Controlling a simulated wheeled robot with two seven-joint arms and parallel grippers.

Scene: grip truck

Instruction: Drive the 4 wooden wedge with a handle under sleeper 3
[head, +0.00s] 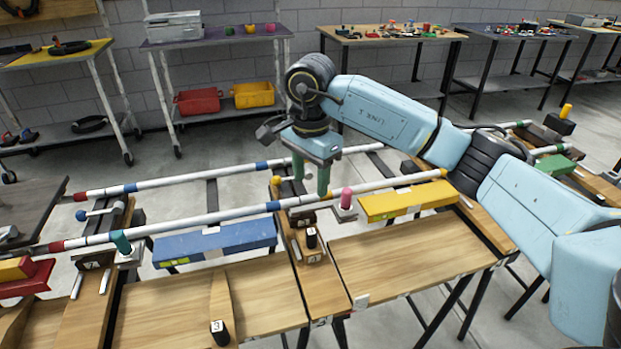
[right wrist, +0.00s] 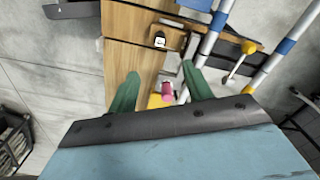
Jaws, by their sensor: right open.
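A wooden sleeper (head: 290,235) runs front to back between the bench tops, under the two striped rails (head: 220,217). The label numbers are too small to read surely. My left gripper is out of view.
A pink knob (head: 347,196) stands close right of my right gripper; it also shows between the fingers in the right wrist view (right wrist: 167,88). A yellow block (head: 410,202) and a blue block (head: 215,242) flank the sleeper. The right bench top (head: 400,260) is clear.

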